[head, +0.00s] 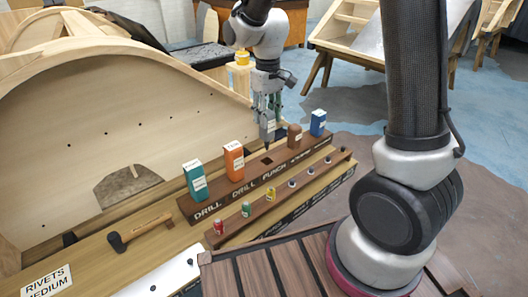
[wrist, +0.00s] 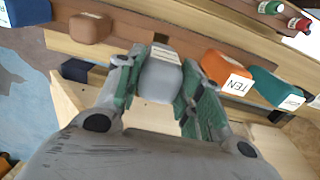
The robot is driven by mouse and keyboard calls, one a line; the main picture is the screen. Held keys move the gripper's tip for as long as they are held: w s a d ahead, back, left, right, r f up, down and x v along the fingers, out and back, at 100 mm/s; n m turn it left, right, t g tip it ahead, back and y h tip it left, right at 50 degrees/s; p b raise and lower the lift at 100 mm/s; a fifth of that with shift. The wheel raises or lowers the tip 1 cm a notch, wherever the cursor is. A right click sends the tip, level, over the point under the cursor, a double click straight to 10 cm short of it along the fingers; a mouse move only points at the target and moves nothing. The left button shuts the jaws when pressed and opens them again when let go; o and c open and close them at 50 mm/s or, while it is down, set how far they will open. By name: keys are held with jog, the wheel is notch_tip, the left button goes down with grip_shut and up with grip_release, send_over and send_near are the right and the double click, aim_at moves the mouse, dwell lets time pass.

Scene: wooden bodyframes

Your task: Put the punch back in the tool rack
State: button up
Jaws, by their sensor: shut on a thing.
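The tool rack (head: 223,202) is a dark wooden block with labelled places, among them DRILL and PUNCH. My gripper (head: 266,108) is shut on the punch (head: 267,132), a grey block-shaped tool with a dark pointed tip, held upright. In the wrist view my green-padded fingers grip the sides of the grey punch (wrist: 160,78). Its tip is hidden there.
A teal tool (head: 194,181) and an orange tool (head: 233,160) stand left of the hole; a brown tool (head: 294,135) and a blue tool (head: 318,122) stand right. A hammer (head: 140,231) lies on the bench. A curved wooden frame (head: 110,110) rises behind.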

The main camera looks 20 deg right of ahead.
aim_at(267, 139)
notch_tip(267, 139, down, 8)
jog(key=shift+f, duration=0.25)
jog(key=shift+f, duration=0.15)
jog(key=o, duration=1.2)
jog(key=shift+o, duration=0.2)
